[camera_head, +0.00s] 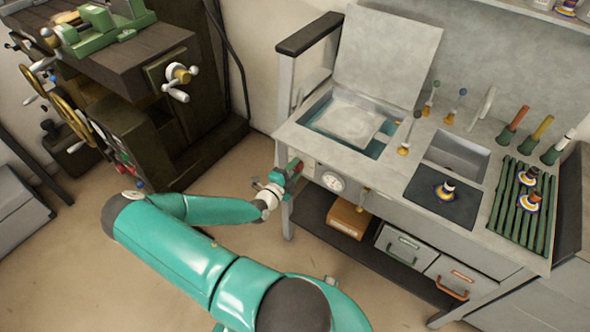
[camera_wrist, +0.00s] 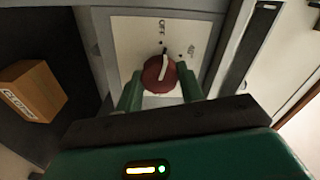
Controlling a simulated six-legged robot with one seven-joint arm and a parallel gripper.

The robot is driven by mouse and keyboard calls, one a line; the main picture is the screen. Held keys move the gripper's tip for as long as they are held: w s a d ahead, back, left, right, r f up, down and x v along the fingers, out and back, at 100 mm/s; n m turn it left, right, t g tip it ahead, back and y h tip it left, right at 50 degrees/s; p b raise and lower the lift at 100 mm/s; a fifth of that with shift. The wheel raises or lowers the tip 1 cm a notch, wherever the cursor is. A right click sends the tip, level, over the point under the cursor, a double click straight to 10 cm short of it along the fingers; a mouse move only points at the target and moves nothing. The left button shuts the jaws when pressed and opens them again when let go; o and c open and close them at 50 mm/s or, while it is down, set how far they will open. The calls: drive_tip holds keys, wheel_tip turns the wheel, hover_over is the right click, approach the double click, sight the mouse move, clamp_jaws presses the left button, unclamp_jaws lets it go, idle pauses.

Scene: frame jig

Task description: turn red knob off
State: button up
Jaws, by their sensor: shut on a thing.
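The red knob (camera_wrist: 160,76) is in the middle of the wrist view, on a pale panel (camera_wrist: 128,38) with an OFF mark above it and another mark to its upper right. A white pointer line runs across the knob and leans slightly right of straight up. My gripper (camera_wrist: 160,88) has a green finger on each side of the knob and is shut on it. In the head view my gripper (camera_head: 290,170) is at the left front corner of the workbench (camera_head: 345,158). The knob cannot be made out there.
A round gauge (camera_head: 332,181) sits on the bench front just right of my gripper. An orange-brown box (camera_head: 348,217) and grey drawers (camera_head: 400,244) are below. A dark machine (camera_head: 165,120) stands to the left. The floor between is clear.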

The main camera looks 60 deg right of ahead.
drive_tip(key=shift+n, duration=1.3)
drive_tip(key=o, duration=1)
drive_tip(key=shift+a, duration=0.1)
drive_tip(key=a, duration=0.4)
drive_tip(key=w+a, duration=0.1)
drive_tip(key=a, duration=0.4)
drive_tip(key=w+a, duration=0.1)
drive_tip(key=a, duration=0.3)
drive_tip(key=shift+a, duration=0.25)
drive_tip(key=shift+w, duration=0.1)
